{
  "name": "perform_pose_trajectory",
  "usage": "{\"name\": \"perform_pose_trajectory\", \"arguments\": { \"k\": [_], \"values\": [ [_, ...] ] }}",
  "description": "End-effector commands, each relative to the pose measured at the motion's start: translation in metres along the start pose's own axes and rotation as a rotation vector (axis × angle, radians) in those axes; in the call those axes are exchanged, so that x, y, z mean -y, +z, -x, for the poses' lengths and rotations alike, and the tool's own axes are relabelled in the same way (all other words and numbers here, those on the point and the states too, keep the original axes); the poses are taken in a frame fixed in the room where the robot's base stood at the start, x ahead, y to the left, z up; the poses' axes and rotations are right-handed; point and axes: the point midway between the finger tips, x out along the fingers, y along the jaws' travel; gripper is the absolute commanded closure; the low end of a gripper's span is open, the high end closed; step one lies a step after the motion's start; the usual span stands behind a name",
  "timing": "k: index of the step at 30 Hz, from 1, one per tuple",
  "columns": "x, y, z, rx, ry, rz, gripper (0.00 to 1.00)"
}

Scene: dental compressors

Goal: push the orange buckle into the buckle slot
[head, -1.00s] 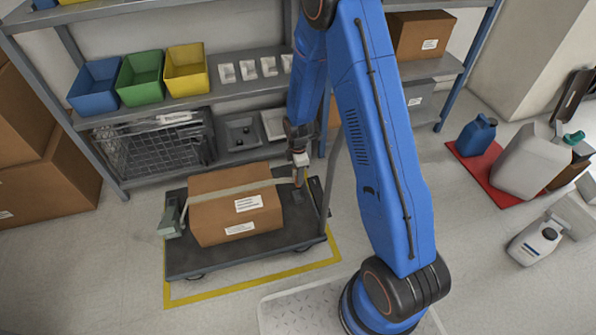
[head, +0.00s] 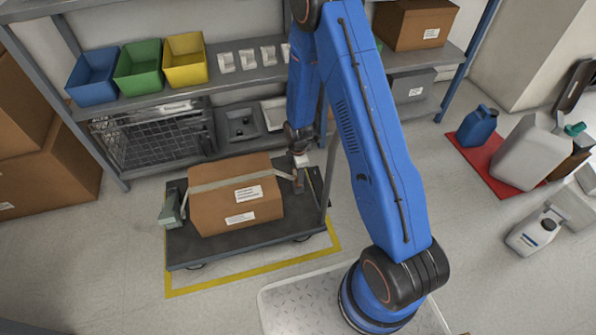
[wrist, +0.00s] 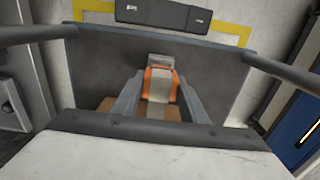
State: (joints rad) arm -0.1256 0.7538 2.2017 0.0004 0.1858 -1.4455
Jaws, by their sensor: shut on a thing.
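My gripper (wrist: 160,82) is shut on the orange buckle (wrist: 150,73), which sits between its two fingers in the wrist view. A beige strap (wrist: 163,87) runs over the buckle. A grey buckle slot (wrist: 160,60) shows just beyond the buckle, very close to it. I cannot tell whether the buckle is inside it or only touching. In the head view my gripper (head: 299,182) is low over the cart deck, at the right side of the cardboard box (head: 235,208). The strap (head: 225,184) crosses the box top toward it.
The box stands on a dark cart (head: 245,250) inside a yellow floor outline. A grey ratchet-like block (head: 171,210) is at the cart's left. A shelf with blue, green and yellow bins (head: 185,62) stands behind. Jugs on a red mat (head: 476,160) are at the right.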

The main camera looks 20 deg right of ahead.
Motion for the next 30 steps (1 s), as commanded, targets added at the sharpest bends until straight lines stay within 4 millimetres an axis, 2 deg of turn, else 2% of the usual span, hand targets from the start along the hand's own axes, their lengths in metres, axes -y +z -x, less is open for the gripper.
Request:
{"name": "perform_pose_trajectory", "arguments": {
  "k": [15, 29, 30],
  "values": [
    [0.0, 0.0, -0.029, 0.0, -0.001, 0.0, 0.86],
    [0.0, 0.0, -0.032, 0.0, 0.0, 0.0, 0.86],
    [0.0, 0.0, -0.032, 0.0, 0.0, 0.0, 0.52]
  ]
}}
